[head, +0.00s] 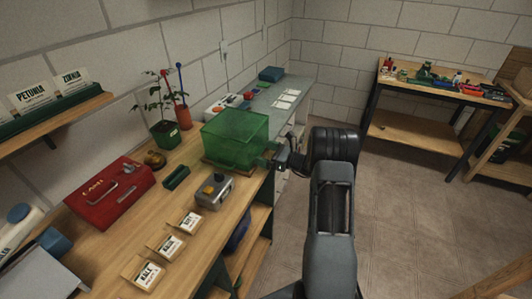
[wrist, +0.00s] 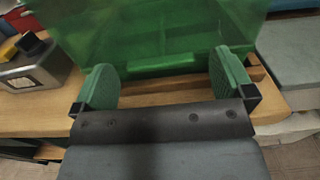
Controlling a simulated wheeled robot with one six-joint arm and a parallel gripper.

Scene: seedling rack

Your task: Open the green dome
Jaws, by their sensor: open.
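The green dome (head: 236,136) is a see-through green box-shaped cover on the wooden bench in the head view. It sits down over a wooden base (head: 232,172). My gripper (head: 272,158) is at the dome's right side in the head view. In the wrist view my gripper (wrist: 168,72) is open, with its two green fingers on either side of the handle bar and apart from it. Nothing is held.
A red toolbox (head: 110,192), a potted plant (head: 165,132) and several labelled seed packets (head: 170,246) are also on the bench. The floor (head: 410,210) to the right is clear.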

